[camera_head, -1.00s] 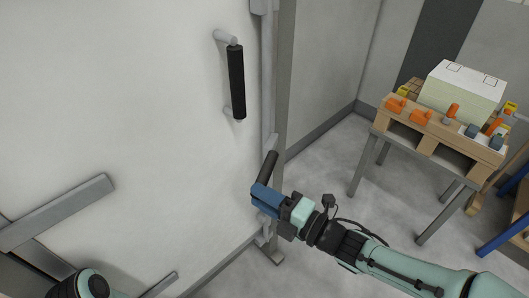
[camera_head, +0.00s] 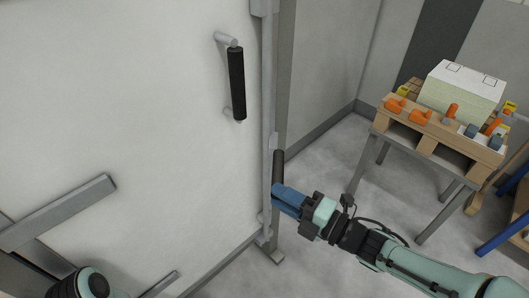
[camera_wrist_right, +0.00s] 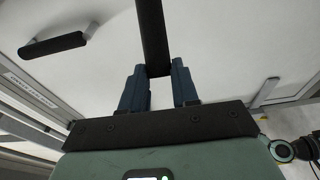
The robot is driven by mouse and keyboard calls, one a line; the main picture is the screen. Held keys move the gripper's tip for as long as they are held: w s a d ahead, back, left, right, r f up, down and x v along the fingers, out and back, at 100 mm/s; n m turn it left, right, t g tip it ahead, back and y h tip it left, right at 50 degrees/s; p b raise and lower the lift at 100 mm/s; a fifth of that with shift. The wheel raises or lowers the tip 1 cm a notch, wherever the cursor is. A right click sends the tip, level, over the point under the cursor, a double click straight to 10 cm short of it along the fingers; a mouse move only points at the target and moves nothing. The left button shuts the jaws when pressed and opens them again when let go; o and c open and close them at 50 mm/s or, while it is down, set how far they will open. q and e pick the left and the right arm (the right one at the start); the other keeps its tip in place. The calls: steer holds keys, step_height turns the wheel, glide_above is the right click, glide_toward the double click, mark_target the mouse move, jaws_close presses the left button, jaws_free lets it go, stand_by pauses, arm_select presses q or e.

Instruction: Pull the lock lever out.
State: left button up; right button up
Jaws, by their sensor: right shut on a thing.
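The lock lever is a black round bar (camera_head: 278,162) at the right edge of the white panel, below the black door handle. It stands nearly upright in the head view. My right gripper (camera_head: 287,199) has its blue fingers at the lever's lower part. In the right wrist view the lever (camera_wrist_right: 153,38) runs down between the two fingertips (camera_wrist_right: 158,76), and the gripper is shut on it. My left gripper is out of view; only part of my left arm shows at the lower left of the head view.
The black door handle (camera_head: 236,82) stands out from the white panel (camera_head: 130,100). A grey upright post (camera_head: 284,90) runs beside the lever. A table (camera_head: 405,155) with a wooden pallet, a white block and orange tools stands at the right. Floor between is clear.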

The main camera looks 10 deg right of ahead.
steer(key=shift+d, duration=0.2)
steer(key=shift+w+d, duration=0.15)
steer(key=shift+d, duration=1)
steer(key=shift+w+d, duration=0.1)
steer(key=shift+d, duration=1.05)
steer(key=shift+w+d, duration=0.25)
steer(key=shift+d, duration=0.35)
steer(key=shift+w+d, duration=0.25)
steer(key=shift+d, duration=0.35)
steer(key=o, duration=0.9)
steer(key=shift+d, duration=0.1)
steer(key=shift+o, duration=0.2)
steer(key=shift+s, duration=0.1)
steer(key=shift+v, duration=1.9)
